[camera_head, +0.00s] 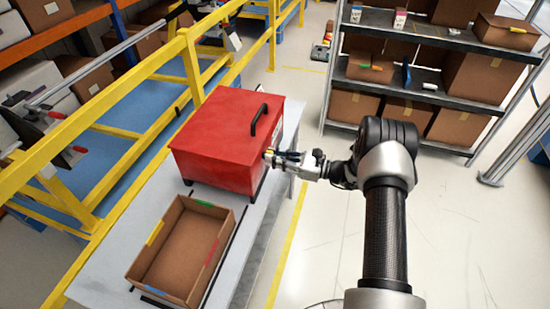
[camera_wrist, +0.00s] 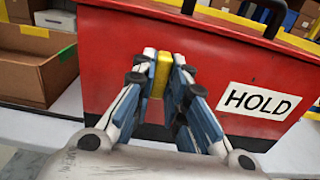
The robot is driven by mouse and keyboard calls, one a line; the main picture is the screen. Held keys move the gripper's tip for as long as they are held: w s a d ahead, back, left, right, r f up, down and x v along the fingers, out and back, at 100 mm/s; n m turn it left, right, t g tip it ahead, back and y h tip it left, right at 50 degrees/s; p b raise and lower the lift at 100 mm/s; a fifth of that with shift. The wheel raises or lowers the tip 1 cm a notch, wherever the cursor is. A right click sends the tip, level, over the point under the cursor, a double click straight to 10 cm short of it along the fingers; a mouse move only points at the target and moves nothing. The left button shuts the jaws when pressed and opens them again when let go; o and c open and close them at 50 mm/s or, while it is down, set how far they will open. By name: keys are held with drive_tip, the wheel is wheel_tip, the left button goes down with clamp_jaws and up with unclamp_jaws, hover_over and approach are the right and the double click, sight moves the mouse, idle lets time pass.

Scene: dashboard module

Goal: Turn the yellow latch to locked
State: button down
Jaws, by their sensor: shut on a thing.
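The red box (camera_head: 228,140) stands on the grey table, with a black handle on its lid. In the wrist view the red box's front (camera_wrist: 225,60) fills much of the picture and carries a white "HOLD" label (camera_wrist: 268,101). The yellow latch (camera_wrist: 161,75) is on that front, left of the label, and looks upright. My gripper (camera_wrist: 163,78) has its fingertips on both sides of the latch and is shut on it. In the head view my gripper (camera_head: 270,156) reaches the box's right side; the latch is hidden there.
An open cardboard box (camera_head: 157,255) with coloured tape stands on the table (camera_head: 115,249) in front of the red box. A yellow railing (camera_head: 120,105) runs along the left. Shelves (camera_head: 410,105) with cartons stand at the back right. The floor right of the table is clear.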

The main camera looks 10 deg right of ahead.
drive_tip(key=c, duration=1.6)
unclamp_jaws()
drive_tip(key=shift+d, duration=0.1)
drive_tip(key=v, duration=1.1)
drive_tip(key=shift+s+d, duration=0.25)
drive_tip(key=shift+d, duration=0.1)
